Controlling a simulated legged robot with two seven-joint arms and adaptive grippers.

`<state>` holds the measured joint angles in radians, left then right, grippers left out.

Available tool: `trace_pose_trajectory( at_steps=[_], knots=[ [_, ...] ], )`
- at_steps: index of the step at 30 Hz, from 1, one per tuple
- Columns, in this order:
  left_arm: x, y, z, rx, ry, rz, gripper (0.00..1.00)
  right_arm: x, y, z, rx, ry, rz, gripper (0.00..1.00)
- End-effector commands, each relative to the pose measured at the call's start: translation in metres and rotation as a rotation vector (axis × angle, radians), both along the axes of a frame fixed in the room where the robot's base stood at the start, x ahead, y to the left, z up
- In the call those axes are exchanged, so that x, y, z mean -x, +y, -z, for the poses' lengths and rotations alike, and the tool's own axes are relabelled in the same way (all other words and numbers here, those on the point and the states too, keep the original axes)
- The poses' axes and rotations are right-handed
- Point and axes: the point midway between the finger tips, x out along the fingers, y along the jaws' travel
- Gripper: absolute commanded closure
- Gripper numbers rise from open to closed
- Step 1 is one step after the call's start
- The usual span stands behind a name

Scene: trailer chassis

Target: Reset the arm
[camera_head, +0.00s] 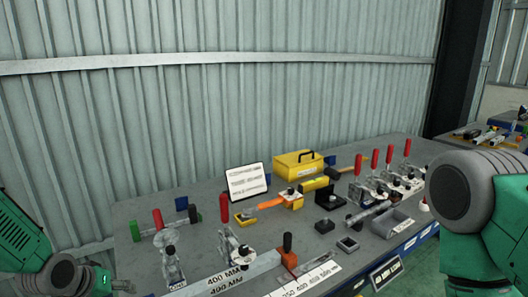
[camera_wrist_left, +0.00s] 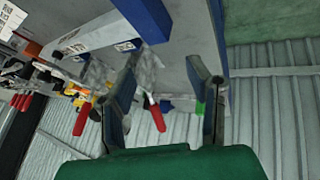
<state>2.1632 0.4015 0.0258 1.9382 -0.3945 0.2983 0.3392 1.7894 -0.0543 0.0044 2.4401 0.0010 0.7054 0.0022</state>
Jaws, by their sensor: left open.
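My left arm (camera_head: 60,265) is at the lower left of the head view, beside the left end of the workbench. Its gripper (camera_wrist_left: 163,80) shows in the left wrist view with two dark fingers spread apart and nothing between them that it grips. Red-handled toggle clamps and a green piece show behind the fingers, apart from them as far as I can tell. My right arm (camera_head: 480,215) fills the right edge of the head view, in front of the bench's right end. Its gripper is outside both views.
The grey workbench (camera_head: 200,205) stands against a corrugated wall (camera_head: 230,100). It carries a yellow toolbox (camera_head: 298,165), a white sign (camera_head: 247,182), an orange-handled tool (camera_head: 270,201), several red-handled clamps (camera_head: 375,160) and a grey tray (camera_head: 390,222). Another tool table (camera_head: 485,137) stands at the far right.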

Motion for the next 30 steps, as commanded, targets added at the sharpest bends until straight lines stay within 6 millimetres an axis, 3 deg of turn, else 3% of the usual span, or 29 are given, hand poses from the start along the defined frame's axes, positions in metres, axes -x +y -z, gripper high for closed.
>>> trace_pose_trajectory(
  at_steps=[5,10,15,21,23,30],
  knots=[
    [0.070,-0.031,0.053,-0.029,0.122,0.058,0.55,0.001,0.000,0.000,0.000,0.001,0.000,0.60],
    [0.176,-0.056,0.103,-0.089,0.280,0.131,0.55,0.001,0.000,0.000,0.000,0.001,0.000,0.60],
    [0.270,-0.065,0.121,-0.162,0.412,0.199,0.55,0.000,0.000,0.000,0.000,0.001,0.000,0.60],
    [0.362,-0.060,0.121,-0.248,0.546,0.282,0.55,0.000,0.000,0.000,0.000,0.001,0.000,0.60],
    [0.349,-0.061,0.142,-0.250,0.521,0.283,0.55,0.000,0.000,0.020,0.000,-0.001,0.000,0.60],
    [0.338,-0.066,0.194,-0.267,0.493,0.316,0.55,0.001,0.000,0.075,0.000,0.001,0.000,0.60]
  ],
)
